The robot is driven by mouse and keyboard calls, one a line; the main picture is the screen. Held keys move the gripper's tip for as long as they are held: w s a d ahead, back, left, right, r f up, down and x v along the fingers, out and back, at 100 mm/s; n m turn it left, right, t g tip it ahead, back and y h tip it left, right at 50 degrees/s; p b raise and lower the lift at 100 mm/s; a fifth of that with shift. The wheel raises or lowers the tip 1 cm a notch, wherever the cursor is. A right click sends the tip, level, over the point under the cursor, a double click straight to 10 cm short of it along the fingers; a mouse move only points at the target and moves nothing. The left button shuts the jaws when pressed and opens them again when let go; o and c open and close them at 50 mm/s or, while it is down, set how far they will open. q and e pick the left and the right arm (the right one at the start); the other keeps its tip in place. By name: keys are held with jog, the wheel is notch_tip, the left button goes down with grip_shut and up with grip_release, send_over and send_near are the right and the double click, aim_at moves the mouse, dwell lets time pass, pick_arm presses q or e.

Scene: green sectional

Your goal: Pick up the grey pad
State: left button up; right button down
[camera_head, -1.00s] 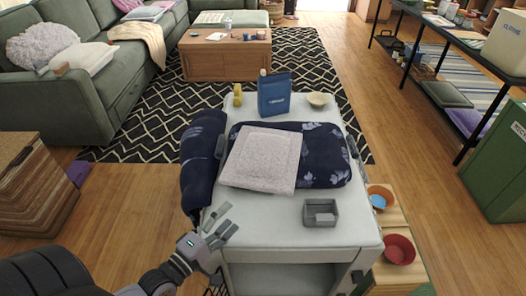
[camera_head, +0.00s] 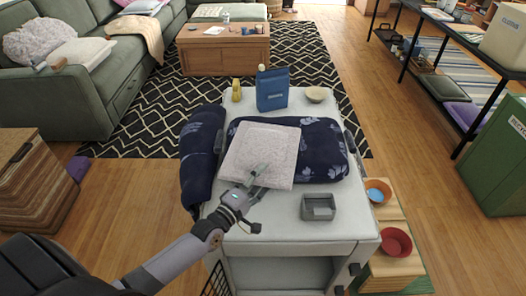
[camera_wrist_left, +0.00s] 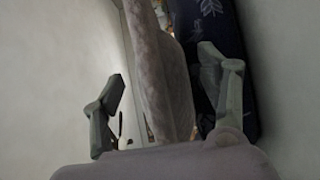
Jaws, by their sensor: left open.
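The grey pad (camera_head: 262,146) is a light, square, soft pad. It lies on a navy patterned cushion (camera_head: 325,150) on a white cart (camera_head: 275,222). My left gripper (camera_head: 259,176) is at the pad's front edge, coming from the front left. In the left wrist view, the pad (camera_wrist_left: 160,75) shows edge-on between the two spread fingers (camera_wrist_left: 168,100), with space on both sides. The gripper is open, and I cannot tell whether a finger touches the pad. The navy cushion also shows in the wrist view (camera_wrist_left: 228,45). My right gripper is not in view.
A small grey tray (camera_head: 331,207) sits right of the gripper. A blue bag (camera_head: 272,92), a yellow item (camera_head: 237,91) and a beige bowl (camera_head: 316,95) stand behind the cushion. A second navy cushion (camera_head: 202,155) hangs along the cart's left side.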

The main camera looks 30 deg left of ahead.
pick_arm(q)
jog(key=shift+w+d, duration=0.1)
jog(key=shift+w, duration=0.55)
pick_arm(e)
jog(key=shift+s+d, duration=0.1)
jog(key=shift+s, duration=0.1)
pick_arm(q)
jog(key=shift+c, duration=0.5)
jog(key=shift+c, duration=0.7)
jog(key=c, duration=0.7)
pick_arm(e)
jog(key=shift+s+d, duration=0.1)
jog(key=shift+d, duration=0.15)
pick_arm(q)
jog(key=shift+r, duration=0.15)
